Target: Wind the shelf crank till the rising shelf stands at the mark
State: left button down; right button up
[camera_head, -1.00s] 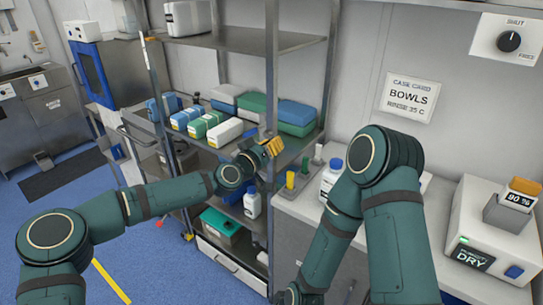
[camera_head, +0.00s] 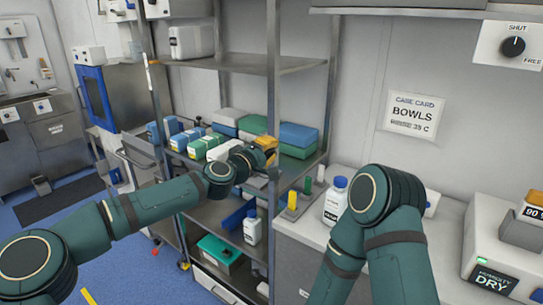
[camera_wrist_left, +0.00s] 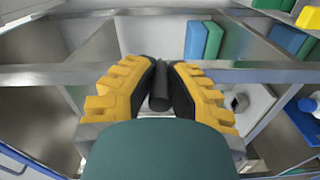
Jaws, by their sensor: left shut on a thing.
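My left gripper (camera_head: 266,150) is at the front right post of the steel shelf rack, level with the boxes. In the left wrist view its yellow fingers (camera_wrist_left: 158,88) are closed around a dark upright grip (camera_wrist_left: 160,92), which looks like the crank handle. The rest of the crank is hidden in the head view. The shelf (camera_head: 215,170) with blue, green and white boxes lies behind the gripper. I cannot tell which shelf rises. A small white and orange tag (camera_head: 148,62) on the left post may be the mark. My right gripper is out of view.
A fixed-looking upper shelf (camera_head: 240,64) holds a white container. Right of the rack, a counter holds a white bottle (camera_head: 335,200) and a humidity unit (camera_head: 500,255). My right arm stands in front of this counter. A lower shelf holds a green-lidded box (camera_head: 220,250).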

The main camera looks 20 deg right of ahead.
pick_arm(q)
jog(key=shift+w+a+r+n, duration=0.15)
jog(key=shift+r+n, duration=0.1)
jog(key=shift+n, duration=0.35)
jog(key=c, duration=0.9)
grip_release()
jog(key=shift+f, duration=0.1)
jog(key=v, duration=1.2)
